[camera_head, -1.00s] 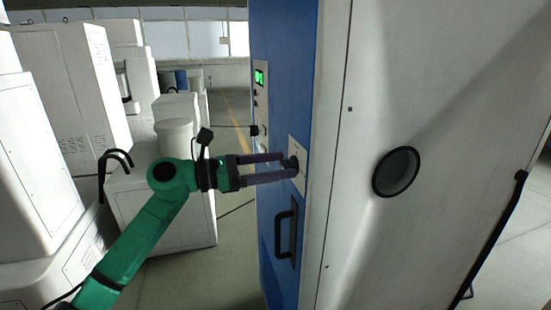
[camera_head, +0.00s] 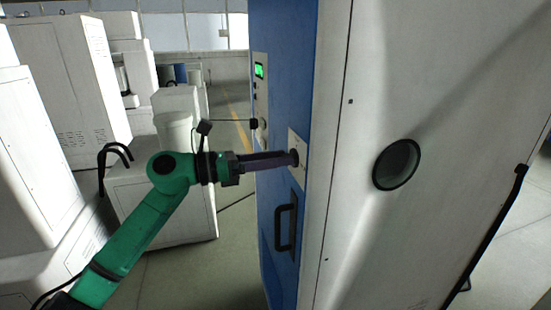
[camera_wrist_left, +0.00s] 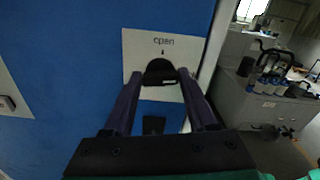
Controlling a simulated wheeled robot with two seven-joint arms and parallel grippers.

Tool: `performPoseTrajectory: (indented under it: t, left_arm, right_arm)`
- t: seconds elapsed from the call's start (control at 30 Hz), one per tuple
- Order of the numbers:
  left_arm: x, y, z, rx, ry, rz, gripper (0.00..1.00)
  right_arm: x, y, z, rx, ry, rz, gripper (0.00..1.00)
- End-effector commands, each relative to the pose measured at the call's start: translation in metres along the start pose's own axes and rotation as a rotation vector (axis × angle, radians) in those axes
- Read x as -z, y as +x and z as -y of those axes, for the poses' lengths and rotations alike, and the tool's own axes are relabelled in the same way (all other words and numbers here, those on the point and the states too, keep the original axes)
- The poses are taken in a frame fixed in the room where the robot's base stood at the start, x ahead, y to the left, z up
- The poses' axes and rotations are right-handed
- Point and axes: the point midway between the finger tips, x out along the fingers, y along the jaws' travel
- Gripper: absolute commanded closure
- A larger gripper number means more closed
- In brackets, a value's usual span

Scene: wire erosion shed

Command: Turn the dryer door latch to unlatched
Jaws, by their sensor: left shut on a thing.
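The dryer (camera_head: 285,60) stands right of centre in the head view, with a blue front and a pale side. Its latch is a dark knob (camera_wrist_left: 160,70) on a pale plate (camera_wrist_left: 192,46) marked "open", with a small dark mark under the word. My left gripper (camera_head: 292,158) reaches in from the left and is shut on the latch knob. In the wrist view one finger lies on each side of the knob. In the head view the fingers overlap and hide most of the knob. My right gripper is not in view.
A black door handle (camera_head: 285,228) sits below the latch plate. A green display (camera_head: 259,71) and controls are higher on the blue front. White machines (camera_head: 65,95) stand at left.

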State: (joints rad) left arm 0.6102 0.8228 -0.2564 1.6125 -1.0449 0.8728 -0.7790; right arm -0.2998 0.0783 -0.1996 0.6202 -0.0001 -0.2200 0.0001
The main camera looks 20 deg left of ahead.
Motion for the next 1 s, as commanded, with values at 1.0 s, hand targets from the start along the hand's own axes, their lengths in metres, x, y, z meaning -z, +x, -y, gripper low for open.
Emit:
performPoseTrajectory:
  t: [1.0]
  left_arm:
    - [-0.003, -0.001, -0.004, -0.002, -0.954, 0.004, 0.98]
  right_arm:
    - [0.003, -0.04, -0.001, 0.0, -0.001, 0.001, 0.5]
